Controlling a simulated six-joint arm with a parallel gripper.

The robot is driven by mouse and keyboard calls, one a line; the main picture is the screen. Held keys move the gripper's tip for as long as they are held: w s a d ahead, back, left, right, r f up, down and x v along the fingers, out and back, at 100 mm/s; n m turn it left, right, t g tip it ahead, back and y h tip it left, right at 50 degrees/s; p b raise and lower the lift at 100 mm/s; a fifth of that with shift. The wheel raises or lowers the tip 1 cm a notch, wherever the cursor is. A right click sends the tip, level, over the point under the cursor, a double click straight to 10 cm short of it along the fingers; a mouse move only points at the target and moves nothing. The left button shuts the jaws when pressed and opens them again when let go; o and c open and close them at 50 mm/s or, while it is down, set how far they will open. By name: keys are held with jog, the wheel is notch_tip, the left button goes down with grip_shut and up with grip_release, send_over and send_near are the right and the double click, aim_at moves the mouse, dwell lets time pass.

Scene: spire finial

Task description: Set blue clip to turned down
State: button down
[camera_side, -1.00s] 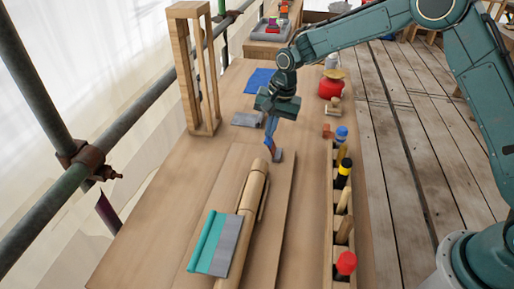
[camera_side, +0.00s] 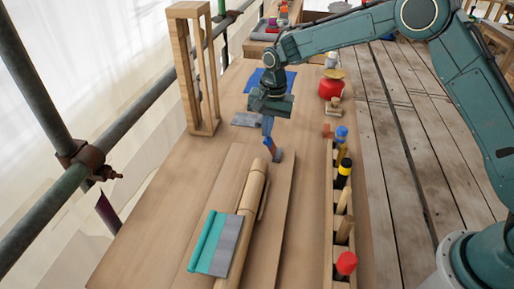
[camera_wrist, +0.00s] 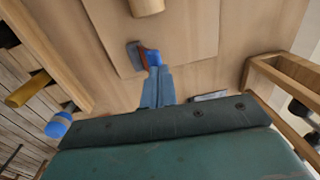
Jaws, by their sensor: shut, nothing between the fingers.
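The blue clip (camera_wrist: 152,57) shows in the wrist view just past my fingertips, beside a small red-brown and grey block (camera_wrist: 133,54). In the side view the block (camera_side: 277,155) sits on the board near the far end of the wooden roll, and the clip is hard to separate from my blue fingers. My gripper (camera_side: 268,139) points down at the clip with its fingers shut and empty; it also shows in the wrist view (camera_wrist: 156,72). The tips are at or very near the clip; contact and the clip's exact tilt cannot be told.
A wooden roll (camera_side: 252,188) with a teal and grey sheet (camera_side: 215,243) lies in front. A tool rack (camera_side: 328,215) holding several handles runs along the right edge. A wooden frame (camera_side: 190,70) stands at back left. A grey plate (camera_side: 246,119) lies behind my gripper.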

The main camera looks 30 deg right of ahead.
jog(key=shift+w+a, duration=0.1)
jog(key=shift+w+a+f+g+h, duration=0.35)
jog(key=shift+w+a+g+h, duration=0.1)
jog(key=shift+g+h, duration=0.25)
jog(key=shift+w+a+f, duration=0.95)
jog(key=shift+f, duration=0.05)
jog(key=shift+w+a+f, duration=0.3)
jog(key=shift+f, duration=0.3)
jog(key=shift+w+a+f, duration=0.3)
jog(key=shift+f, duration=0.3)
jog(key=shift+s+d, duration=0.1)
jog(key=shift+d, duration=0.05)
jog(key=shift+s+d+r, duration=0.2)
jog(key=shift+s+d, duration=0.25)
jog(key=shift+r, duration=0.1)
